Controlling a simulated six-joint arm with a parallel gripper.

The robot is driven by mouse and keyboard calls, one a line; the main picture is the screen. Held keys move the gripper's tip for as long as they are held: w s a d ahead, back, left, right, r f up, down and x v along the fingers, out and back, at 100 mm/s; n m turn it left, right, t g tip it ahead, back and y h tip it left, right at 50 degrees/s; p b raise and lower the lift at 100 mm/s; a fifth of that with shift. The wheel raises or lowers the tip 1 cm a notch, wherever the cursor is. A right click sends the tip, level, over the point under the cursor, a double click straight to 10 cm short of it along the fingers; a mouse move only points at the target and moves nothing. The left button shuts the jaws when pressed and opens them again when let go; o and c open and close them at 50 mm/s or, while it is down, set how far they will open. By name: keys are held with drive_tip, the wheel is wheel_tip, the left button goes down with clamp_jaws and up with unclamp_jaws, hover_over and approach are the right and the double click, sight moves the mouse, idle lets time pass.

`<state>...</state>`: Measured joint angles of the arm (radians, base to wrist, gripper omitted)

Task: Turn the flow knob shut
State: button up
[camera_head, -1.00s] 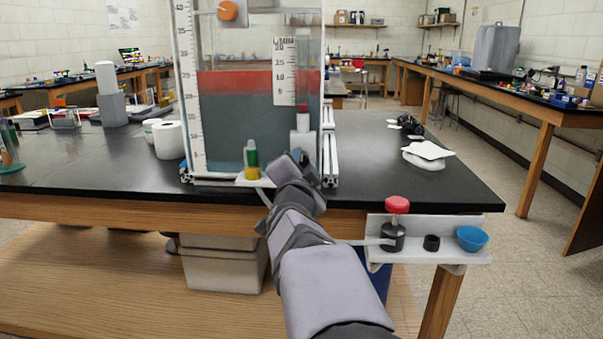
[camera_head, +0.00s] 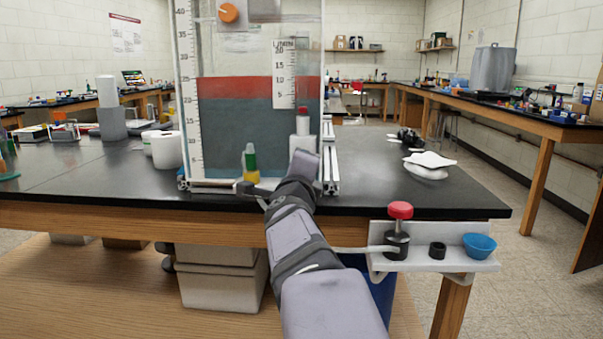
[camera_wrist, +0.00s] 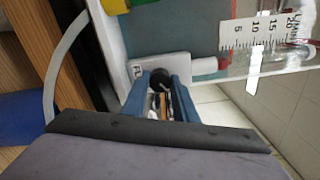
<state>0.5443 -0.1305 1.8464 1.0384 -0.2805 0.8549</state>
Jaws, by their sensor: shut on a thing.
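The flow knob (camera_wrist: 159,77) is a small dark round knob on a white plate (camera_wrist: 180,68) with partly hidden lettering that starts "FL". In the wrist view my gripper (camera_wrist: 160,84) has its two blue fingers on either side of the knob, shut on it. In the head view my gripper (camera_head: 304,168) is at the lower right front of the clear tank (camera_head: 238,140), with my wrist's pale shell in front. The knob and fingertips are hidden there.
A red-capped part (camera_head: 303,122) stands just above my gripper. A green and yellow fitting (camera_head: 250,163) is to its left.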

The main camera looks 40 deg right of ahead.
drive_tip(key=m+b, duration=0.2)
drive_tip(key=m, duration=0.4)
drive_tip(key=shift+m, duration=0.4)
idle(0.3)
drive_tip(key=o, duration=1.1)
drive_tip(key=shift+c, duration=0.2)
drive_tip(key=shift+r, duration=0.1)
wheel_tip(320, 180, up, 10)
drive_tip(key=p, duration=0.8)
drive_tip(key=shift+p, duration=0.3)
